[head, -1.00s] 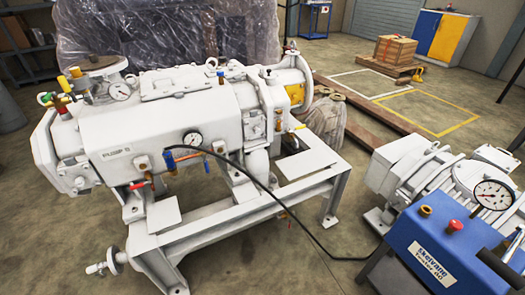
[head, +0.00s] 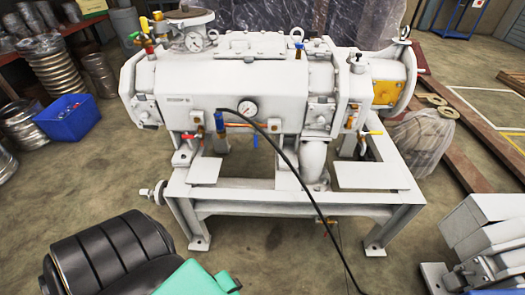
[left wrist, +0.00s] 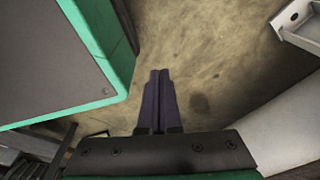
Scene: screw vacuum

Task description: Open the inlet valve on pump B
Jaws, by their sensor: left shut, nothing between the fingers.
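The pump (head: 270,82), a white machine on a white frame, fills the middle of the head view. Its label (head: 173,99) is too blurred to read surely now. Small valves sit on it: a cluster with red, yellow and green handles (head: 145,32) at upper left, a blue-handled one (head: 219,122) in front, a red-handled one (head: 188,137) low left, and a yellow-handled one at right (head: 370,133). I cannot tell which is the inlet valve. My left gripper (left wrist: 158,75) is shut and empty over bare floor in the left wrist view. My right gripper is out of view.
A black hose (head: 290,165) runs from the pump's front down to the floor. A blue bin (head: 68,118) and metal coils (head: 62,75) stand at left. Another white machine (head: 485,235) is at lower right.

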